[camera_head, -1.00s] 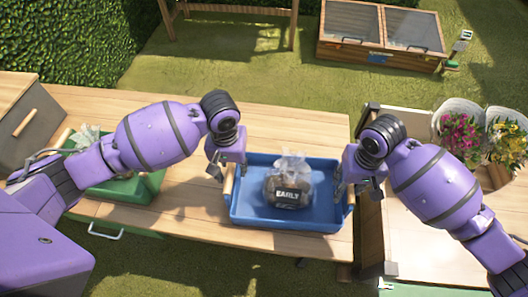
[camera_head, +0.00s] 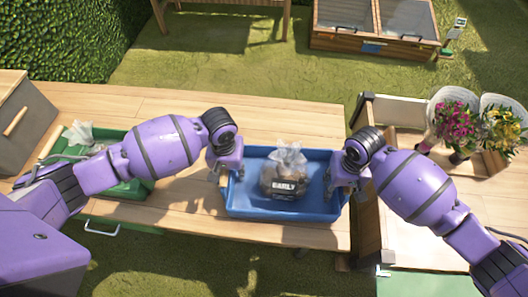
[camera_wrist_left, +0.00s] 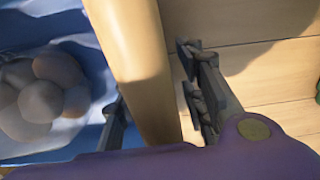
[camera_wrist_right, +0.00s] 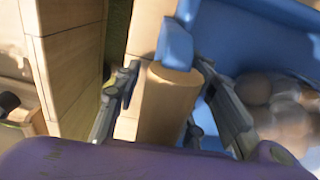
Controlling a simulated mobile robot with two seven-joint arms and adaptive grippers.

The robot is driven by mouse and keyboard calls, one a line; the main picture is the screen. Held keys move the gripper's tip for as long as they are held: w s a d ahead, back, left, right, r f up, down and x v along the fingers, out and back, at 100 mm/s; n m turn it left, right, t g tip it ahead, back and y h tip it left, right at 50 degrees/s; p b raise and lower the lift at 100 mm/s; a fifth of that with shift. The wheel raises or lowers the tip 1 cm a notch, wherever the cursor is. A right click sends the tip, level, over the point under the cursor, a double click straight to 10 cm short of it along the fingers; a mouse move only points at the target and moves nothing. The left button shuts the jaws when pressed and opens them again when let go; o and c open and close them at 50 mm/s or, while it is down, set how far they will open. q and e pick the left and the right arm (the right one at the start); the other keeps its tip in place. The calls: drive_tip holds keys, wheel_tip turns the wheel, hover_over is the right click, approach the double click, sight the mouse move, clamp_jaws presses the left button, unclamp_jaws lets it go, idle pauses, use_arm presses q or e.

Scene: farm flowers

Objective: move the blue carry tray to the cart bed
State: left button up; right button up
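The blue carry tray (camera_head: 285,212) sits on the wooden table and holds a clear bag labelled EARLY (camera_head: 284,177) with brown round items inside. My left gripper (camera_head: 228,168) is at the tray's left end. In the left wrist view its fingers (camera_wrist_left: 158,105) stand open on either side of a wooden handle (camera_wrist_left: 132,60). My right gripper (camera_head: 345,185) is at the tray's right end. In the right wrist view its fingers (camera_wrist_right: 165,100) stand open astride the other wooden handle (camera_wrist_right: 166,103). The cart bed appears to be the wooden surface (camera_head: 430,185) on the right.
A raised wooden edge (camera_head: 368,215) stands between the tray and the right surface. A green tray (camera_head: 125,190) and a wooden box (camera_head: 22,120) are on the table's left. The table behind the blue tray is clear.

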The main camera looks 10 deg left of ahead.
use_arm(q)
drive_tip(key=shift+w+d+f, duration=0.1)
drive_tip(key=shift+w+f, duration=0.05)
drive_tip(key=shift+w, duration=0.1)
use_arm(e)
drive_tip(key=shift+f, duration=0.35)
use_arm(q)
drive_tip(key=shift+c, duration=0.5)
use_arm(e)
drive_tip(key=shift+c, duration=0.5)
use_arm(q)
clamp_jaws()
use_arm(e)
clamp_jaws()
drive_tip(key=shift+r, duration=0.1)
